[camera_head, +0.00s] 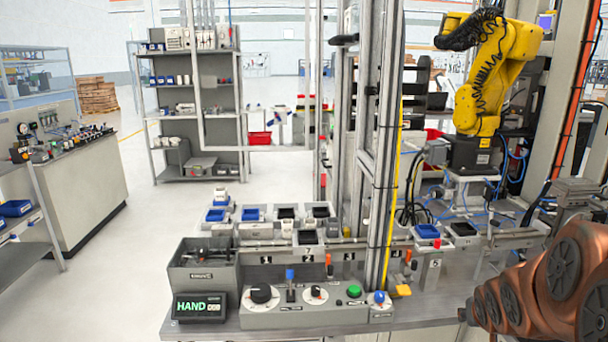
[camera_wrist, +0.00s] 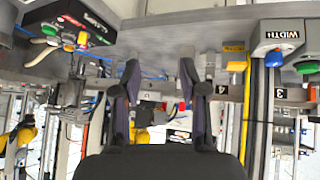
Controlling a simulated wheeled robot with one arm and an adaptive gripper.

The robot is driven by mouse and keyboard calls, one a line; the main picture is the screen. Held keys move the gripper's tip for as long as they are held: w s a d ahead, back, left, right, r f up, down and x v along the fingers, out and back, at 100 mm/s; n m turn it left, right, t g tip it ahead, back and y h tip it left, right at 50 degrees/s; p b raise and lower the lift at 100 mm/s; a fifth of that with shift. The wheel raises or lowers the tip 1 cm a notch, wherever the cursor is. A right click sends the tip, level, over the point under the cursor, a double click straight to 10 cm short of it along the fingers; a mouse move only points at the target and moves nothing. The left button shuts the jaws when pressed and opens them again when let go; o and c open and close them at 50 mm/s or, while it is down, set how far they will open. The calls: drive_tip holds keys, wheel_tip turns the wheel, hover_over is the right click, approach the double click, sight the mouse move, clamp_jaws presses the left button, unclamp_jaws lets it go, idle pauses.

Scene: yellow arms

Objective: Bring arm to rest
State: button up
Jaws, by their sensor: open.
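My copper-coloured arm (camera_head: 540,285) shows at the lower right of the head view, beside the right part of the workbench. My gripper itself is not seen in the head view. In the wrist view my gripper (camera_wrist: 158,75) has its two dark fingers spread apart, with nothing held between them. The wrist picture is upside down, with the grey bench edge (camera_wrist: 160,35) across its top, beyond the fingertips.
A control panel (camera_head: 320,312) with knobs and buttons lies on the bench, beside a HAND display (camera_head: 200,307). A metal post (camera_head: 383,150) rises from the bench. A yellow robot arm (camera_head: 490,70) stands behind. Open floor (camera_head: 110,270) lies left.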

drive_tip(key=s+a+n+g+y, duration=0.1)
drive_tip(key=s+a+g, duration=0.3)
drive_tip(key=s+a, duration=0.7)
drive_tip(key=s+a+f+n+g+y, duration=0.1)
drive_tip(key=s+a+g, duration=0.4)
drive_tip(key=s+a, duration=0.7)
drive_tip(key=s+n+y, duration=0.1)
drive_tip(key=s+y, duration=0.1)
drive_tip(key=s, duration=0.2)
drive_tip(key=shift+d, duration=0.2)
idle(1.5)
